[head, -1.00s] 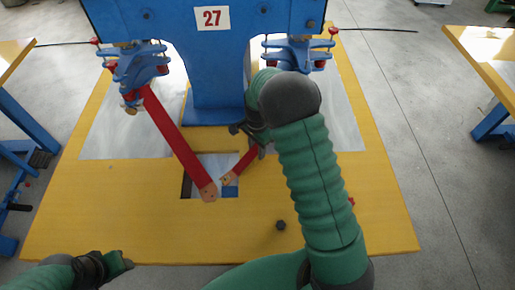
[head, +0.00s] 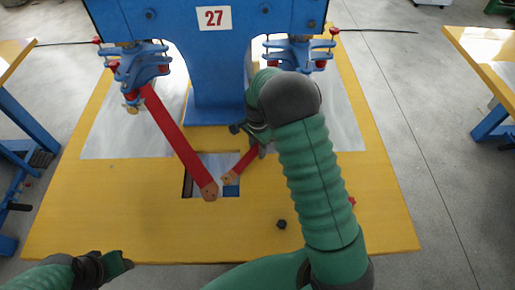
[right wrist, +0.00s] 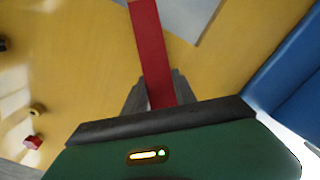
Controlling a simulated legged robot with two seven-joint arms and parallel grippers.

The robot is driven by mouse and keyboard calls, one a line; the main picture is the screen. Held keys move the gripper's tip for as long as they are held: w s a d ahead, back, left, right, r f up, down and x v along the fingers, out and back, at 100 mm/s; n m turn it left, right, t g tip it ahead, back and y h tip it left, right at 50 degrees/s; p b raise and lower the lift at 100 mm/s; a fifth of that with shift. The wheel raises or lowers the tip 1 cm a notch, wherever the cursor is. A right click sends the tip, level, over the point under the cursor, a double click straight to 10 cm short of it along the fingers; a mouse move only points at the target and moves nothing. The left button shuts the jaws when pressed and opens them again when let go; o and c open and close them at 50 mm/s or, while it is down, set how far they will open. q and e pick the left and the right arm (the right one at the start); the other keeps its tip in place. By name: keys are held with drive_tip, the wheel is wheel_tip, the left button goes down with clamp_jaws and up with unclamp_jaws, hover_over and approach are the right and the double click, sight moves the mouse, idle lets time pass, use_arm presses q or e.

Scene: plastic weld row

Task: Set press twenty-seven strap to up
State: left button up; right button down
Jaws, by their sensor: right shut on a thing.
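One long red strap (head: 178,140) slants from the left blue clamp (head: 137,70) down to a tan end by the table's cutout. A second red strap (head: 242,162) rises rightward from a tan end by the cutout; my right arm hides its upper part. My right gripper (head: 250,142) is shut on this strap. In the right wrist view the red strap (right wrist: 150,50) runs between its grey fingers (right wrist: 158,95). My left gripper (head: 122,263) is low at the left, its jaw state unclear.
The yellow table (head: 110,215) has grey plates (head: 125,130), a cutout (head: 205,188) and a dark knob (head: 281,224). A small red knob (head: 352,202) is right of my right arm. Other yellow tables (head: 490,60) stand at both sides. The table's front left is clear.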

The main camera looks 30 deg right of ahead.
sight(253, 152)
drive_tip(key=shift+s+a+f, duration=0.1)
drive_tip(key=shift+a+f, duration=0.05)
drive_tip(key=shift+a, duration=0.25)
drive_tip(key=r+y+p, duration=0.1)
drive_tip(key=r+p, duration=0.2)
drive_tip(key=a+r+y+p, duration=0.1)
drive_tip(key=r+p, duration=0.1)
drive_tip(key=r, duration=0.1)
drive_tip(key=r+y+p, duration=0.2)
drive_tip(key=p, duration=0.1)
drive_tip(key=shift+a+r+g+p, duration=0.15)
drive_tip(key=shift+r+g+p, duration=0.15)
drive_tip(key=shift+r+p, duration=0.1)
drive_tip(key=shift+r+y, duration=0.3)
drive_tip(key=shift+y, duration=0.1)
drive_tip(key=c, duration=1.2)
unclamp_jaws()
drive_tip(key=shift+c, duration=0.2)
drive_tip(key=shift+o, duration=1.2)
drive_tip(key=shift+a, duration=0.1)
